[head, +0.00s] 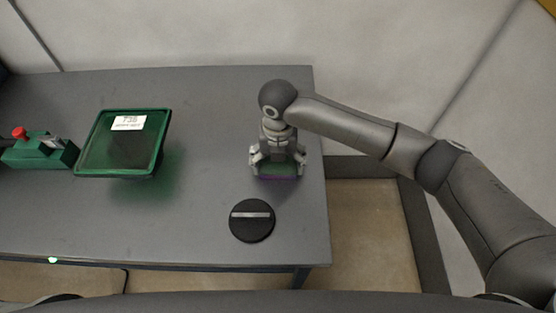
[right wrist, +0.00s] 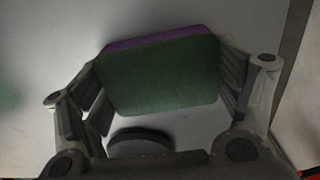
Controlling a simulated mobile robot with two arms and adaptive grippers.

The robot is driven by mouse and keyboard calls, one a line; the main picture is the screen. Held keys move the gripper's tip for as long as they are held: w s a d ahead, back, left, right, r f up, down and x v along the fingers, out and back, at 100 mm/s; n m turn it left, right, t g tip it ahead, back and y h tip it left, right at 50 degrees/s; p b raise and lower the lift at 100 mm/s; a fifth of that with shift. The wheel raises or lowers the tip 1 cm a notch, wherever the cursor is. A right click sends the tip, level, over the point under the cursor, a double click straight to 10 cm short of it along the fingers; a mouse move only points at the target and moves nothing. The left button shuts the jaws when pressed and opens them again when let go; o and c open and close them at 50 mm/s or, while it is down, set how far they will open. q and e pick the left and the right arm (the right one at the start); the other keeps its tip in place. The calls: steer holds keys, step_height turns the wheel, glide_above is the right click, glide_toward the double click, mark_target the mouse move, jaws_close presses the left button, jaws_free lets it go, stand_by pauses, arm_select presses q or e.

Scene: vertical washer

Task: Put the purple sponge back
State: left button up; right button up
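The sponge (head: 279,177) has a green face and a purple layer. It is at the right end of the grey table, beneath my right gripper (head: 277,165), which points down. In the right wrist view the sponge (right wrist: 158,75) spans the space between the two fingers of my right gripper (right wrist: 165,85). The finger pads appear to touch its left and right edges. Whether the sponge rests on the table or is slightly above it is hard to tell. My left gripper is not in view.
A black round holder (head: 252,221) with a light slot lies in front of the sponge on the grey table (head: 215,130). A green-framed screen (head: 122,143) and a green box with a red button (head: 38,150) stand to the left. A pale wall is behind.

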mark_target(278, 163)
steer(key=shift+o, duration=1.1)
steer(key=shift+r, duration=0.5)
step_height(278, 163, up, 11)
steer(key=b, duration=0.2)
steer(key=shift+r+b, duration=0.2)
steer(key=shift+b, duration=0.1)
